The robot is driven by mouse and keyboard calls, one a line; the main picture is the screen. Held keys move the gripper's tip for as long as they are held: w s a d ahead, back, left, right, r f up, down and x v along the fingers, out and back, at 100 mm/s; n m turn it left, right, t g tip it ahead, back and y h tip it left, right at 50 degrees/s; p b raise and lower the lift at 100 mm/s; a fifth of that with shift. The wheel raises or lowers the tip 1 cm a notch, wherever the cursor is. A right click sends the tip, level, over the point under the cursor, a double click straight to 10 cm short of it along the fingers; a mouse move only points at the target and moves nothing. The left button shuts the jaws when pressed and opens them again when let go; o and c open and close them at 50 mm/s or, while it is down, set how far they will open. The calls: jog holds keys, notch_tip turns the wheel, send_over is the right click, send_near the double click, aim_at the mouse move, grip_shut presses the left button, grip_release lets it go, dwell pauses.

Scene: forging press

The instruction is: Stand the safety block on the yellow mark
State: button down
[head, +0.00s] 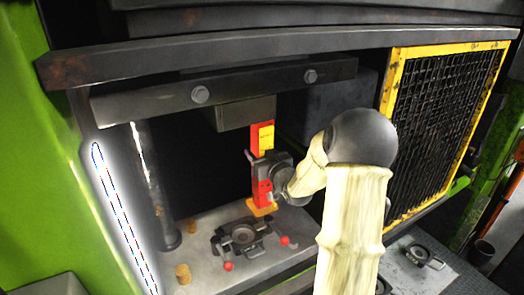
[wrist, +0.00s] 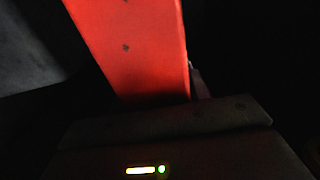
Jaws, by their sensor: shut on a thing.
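The safety block (head: 264,138) is a tall red block with a yellow label near its top, upright inside the press in the head view. My gripper (head: 262,167) is shut on its middle, which is partly hidden behind the gripper. The yellow mark (head: 262,211) shows as an orange-yellow patch at the block's foot, on the press bed. The block's lower end is over the mark; I cannot tell whether it touches. In the wrist view the block (wrist: 140,50) is a tilted red face rising from the dark gripper body.
Small brown cylinders (head: 183,273) stand to the left, near a steel column (head: 150,190). The ram block (head: 240,113) hangs above. A yellow-framed mesh guard (head: 440,125) is at right.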

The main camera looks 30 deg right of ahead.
jog(key=shift+w+a+r, duration=0.1)
jog(key=shift+a, duration=0.25)
jog(key=shift+d, duration=0.1)
jog(key=c, duration=0.7)
grip_release()
jog(key=shift+s+d, duration=0.1)
jog(key=shift+s, duration=0.15)
jog(key=shift+d, duration=0.1)
jog(key=s+b, duration=0.5)
jog(key=s, duration=0.7)
jog(key=shift+d, duration=0.15)
jog(key=shift+w, duration=0.15)
